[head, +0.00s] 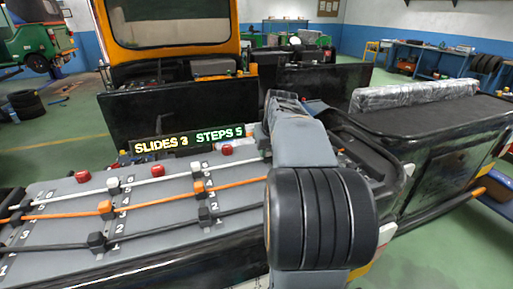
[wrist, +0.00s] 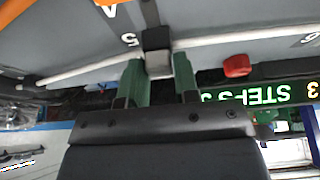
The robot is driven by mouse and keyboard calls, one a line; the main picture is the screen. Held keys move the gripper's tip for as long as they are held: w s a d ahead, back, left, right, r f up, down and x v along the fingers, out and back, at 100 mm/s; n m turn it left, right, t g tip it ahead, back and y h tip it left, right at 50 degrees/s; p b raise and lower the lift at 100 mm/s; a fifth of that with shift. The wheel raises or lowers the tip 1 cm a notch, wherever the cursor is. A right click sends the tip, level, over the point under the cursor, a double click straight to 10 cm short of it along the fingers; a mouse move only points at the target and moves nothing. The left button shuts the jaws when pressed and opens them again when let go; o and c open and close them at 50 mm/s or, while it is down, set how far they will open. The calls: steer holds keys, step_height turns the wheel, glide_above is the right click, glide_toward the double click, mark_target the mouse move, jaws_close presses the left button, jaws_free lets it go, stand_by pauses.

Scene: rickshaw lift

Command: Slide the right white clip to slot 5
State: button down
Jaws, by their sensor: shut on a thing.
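My gripper has green fingers (wrist: 160,85) on either side of a white clip (wrist: 159,62) in the wrist view, which is upside down. The clip sits on the white rod (wrist: 75,75), with a dark block (wrist: 155,38) against its panel side. A printed 5 (wrist: 129,40) is beside the dark block, and a 4 (wrist: 110,9) is farther from the fingers. I cannot tell whether the clip lines up exactly with the 5. In the head view my arm hides the gripper and this clip. Another white clip (head: 113,185) shows at the left.
A lit sign (head: 188,139) behind reads SLIDES 3 STEPS 5.

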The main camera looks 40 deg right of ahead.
steer(key=c, duration=0.9)
jaws_free()
steer(key=shift+r, duration=0.1)
steer(key=p+v, duration=0.1)
steer(key=v, duration=1.2)
steer(key=shift+s+a+r+p, duration=0.1)
steer(key=shift+s+r+p, duration=0.1)
steer(key=shift+r+p, duration=0.15)
steer(key=shift+f, duration=0.1)
